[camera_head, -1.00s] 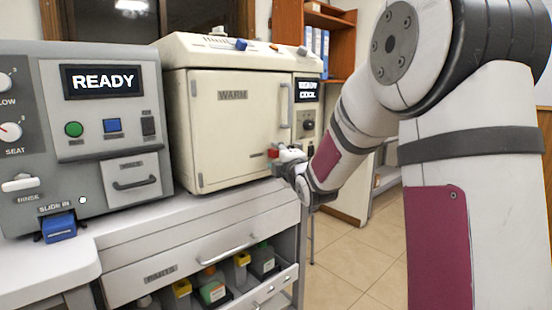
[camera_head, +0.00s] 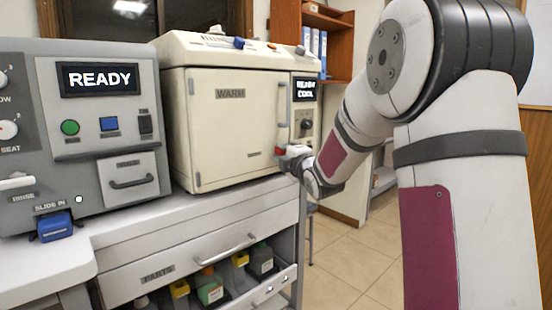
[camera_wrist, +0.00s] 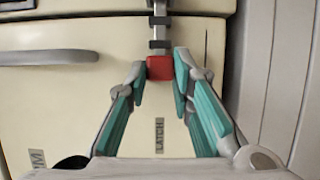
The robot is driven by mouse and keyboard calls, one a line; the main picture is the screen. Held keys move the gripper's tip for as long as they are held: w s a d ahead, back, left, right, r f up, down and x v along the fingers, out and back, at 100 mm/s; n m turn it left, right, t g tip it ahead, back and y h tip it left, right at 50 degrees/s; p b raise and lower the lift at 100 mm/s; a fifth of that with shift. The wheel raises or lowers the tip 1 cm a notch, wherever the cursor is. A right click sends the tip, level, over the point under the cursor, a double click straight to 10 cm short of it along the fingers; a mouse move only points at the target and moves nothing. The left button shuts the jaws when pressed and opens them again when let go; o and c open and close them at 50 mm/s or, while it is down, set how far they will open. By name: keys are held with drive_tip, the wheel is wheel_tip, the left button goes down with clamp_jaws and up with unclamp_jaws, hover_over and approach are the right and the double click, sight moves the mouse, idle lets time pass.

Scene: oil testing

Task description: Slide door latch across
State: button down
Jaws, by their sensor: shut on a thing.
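The cream WARM oven door (camera_head: 230,130) is shut. Its latch has a red knob (camera_wrist: 160,68) on a metal bar (camera_wrist: 159,25) that runs through dark guides in the wrist view. My gripper (camera_wrist: 159,80) has its teal-padded fingers on both sides of the red knob, shut on it. In the head view my gripper (camera_head: 297,158) is at the door's lower right edge and the knob (camera_head: 280,151) shows just left of it, partly hidden. A LATCH label (camera_wrist: 159,135) is on the door beside the knob.
The door's handle (camera_head: 282,105) stands above the latch. A grey READY machine (camera_head: 110,130) is at the left. The oven rests on a PARTS drawer cabinet (camera_head: 180,262) with bottles below. Open floor (camera_head: 345,260) lies right of the cabinet.

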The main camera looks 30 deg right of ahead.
drive_tip(key=shift+d, duration=0.25)
drive_tip(key=c, duration=1.4)
unclamp_jaws()
drive_tip(key=shift+d, duration=0.1)
drive_tip(key=s+a, duration=0.1)
drive_tip(key=s, duration=1)
drive_tip(key=shift+s+a, duration=0.4)
